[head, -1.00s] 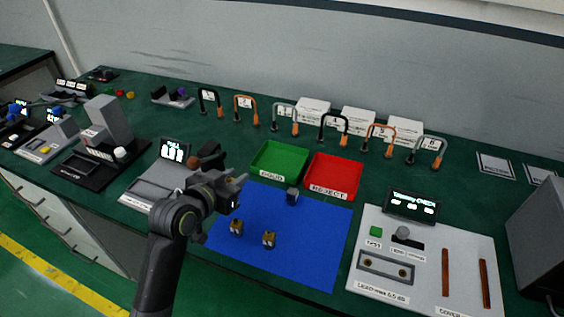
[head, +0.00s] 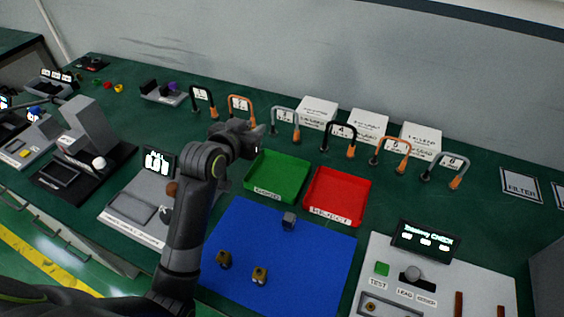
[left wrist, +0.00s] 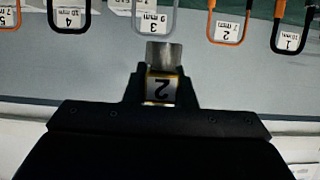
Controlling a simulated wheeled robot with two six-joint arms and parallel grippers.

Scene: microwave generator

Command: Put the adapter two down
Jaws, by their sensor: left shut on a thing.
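My left gripper (head: 255,140) is raised behind the left back corner of the green tray, near the row of cable loops. The lower part of the adapter is hidden between the fingers. On the blue mat (head: 320,255) stand two brass-and-dark adapters (head: 223,259) and (head: 259,275), and a grey one (head: 289,220) near its back edge. My right gripper is not in view.
A green tray (head: 277,195) and a red tray (head: 337,215) look empty. Numbered cable loops (head: 283,118) and white boxes (head: 318,112) line the back. A tester panel (head: 440,285) is at right and a grey device with display (head: 158,160) at left. Much of the mat is bare.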

